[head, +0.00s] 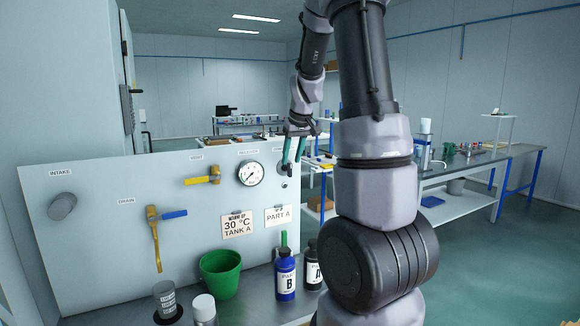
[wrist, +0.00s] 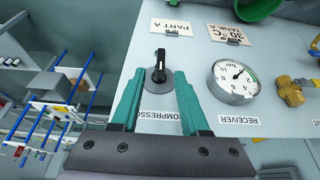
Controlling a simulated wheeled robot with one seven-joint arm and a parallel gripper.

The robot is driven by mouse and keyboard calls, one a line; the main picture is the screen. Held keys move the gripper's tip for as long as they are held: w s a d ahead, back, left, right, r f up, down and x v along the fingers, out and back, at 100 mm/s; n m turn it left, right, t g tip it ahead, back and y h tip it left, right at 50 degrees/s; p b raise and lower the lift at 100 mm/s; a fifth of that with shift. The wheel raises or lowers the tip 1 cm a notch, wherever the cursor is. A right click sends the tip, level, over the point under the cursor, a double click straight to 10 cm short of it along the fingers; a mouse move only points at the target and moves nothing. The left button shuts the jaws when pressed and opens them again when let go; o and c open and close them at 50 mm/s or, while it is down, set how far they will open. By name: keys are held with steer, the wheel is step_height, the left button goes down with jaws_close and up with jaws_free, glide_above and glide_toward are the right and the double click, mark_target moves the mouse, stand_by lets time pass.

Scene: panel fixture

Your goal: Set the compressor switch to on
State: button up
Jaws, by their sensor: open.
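The compressor switch (wrist: 159,68) is a black lever knob on a round grey plate, set in the pale panel. In the wrist view, which shows the panel upside down, its lever runs roughly up and down the picture, with a pale mark near the upper end. The label reading COMPRESSOR (wrist: 160,115) is partly hidden by my fingers. My gripper (wrist: 160,73) is open, its two teal fingertips on either side of the knob's lower part. I cannot tell whether they touch it. In the head view my gripper (head: 291,165) is at the panel's right end, largely covering the switch.
Hanging cards, including PART A (head: 278,215), are below. A green bucket (head: 221,274) and bottles, one blue (head: 286,274), stand on the bench below. Workbenches stand behind and right.

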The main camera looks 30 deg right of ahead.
mark_target(290, 165)
steer(key=shift+x, duration=1.85)
jaws_close()
